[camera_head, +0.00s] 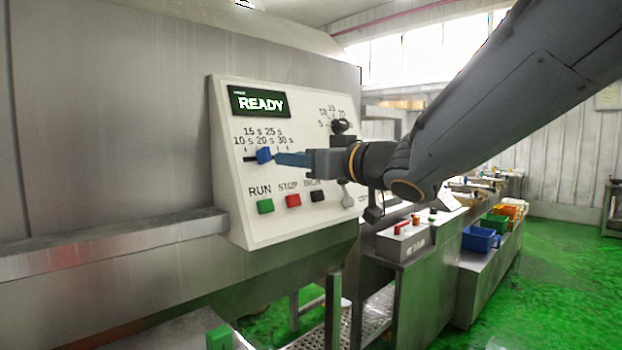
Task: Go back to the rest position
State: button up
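My arm reaches in from the upper right, and my gripper (278,158) is at the control panel (232,205). Its blue fingertips point left at the blue slider knob (264,155), under the "15 s" and "20 s" marks. The tips are beside or touching the knob; I cannot tell which. I see the fingers side-on, so their opening is hidden. The display (259,102) reads READY. Below the slider are a green RUN button (265,206), a red STOP button (293,200) and a dark button (318,196).
A black rotary knob (344,127) with a dial sits at the panel's upper right, close to my gripper. A metal ledge (120,245) runs left of the panel. Benches with a blue bin (480,239) stand at the right. Green floor (560,270) is open there.

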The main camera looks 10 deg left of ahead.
jog(key=w+d+f+m+h, duration=0.2)
jog(key=d+f+m+h, duration=0.25)
jog(key=d+f, duration=0.6)
jog(key=w+d+f+m+h, duration=0.25)
jog(key=d+f+h, duration=0.35)
jog(key=d+f, duration=0.5)
jog(key=s+d+f+m+g+h, duration=0.2)
jog(key=s+d+f+g+h, duration=0.2)
jog(key=s+d+f, duration=0.55)
jog(key=s+d+f+m+g, duration=0.1)
jog(key=s+f+g, duration=0.4)
jog(key=s+f, duration=0.5)
jog(key=s+d, duration=0.1)
jog(key=s, duration=0.3)
jog(key=shift+d+f+m, duration=0.2)
jog(key=shift+d+m, duration=0.05)
jog(key=shift+m, duration=0.05)
jog(key=shift+w, duration=0.1)
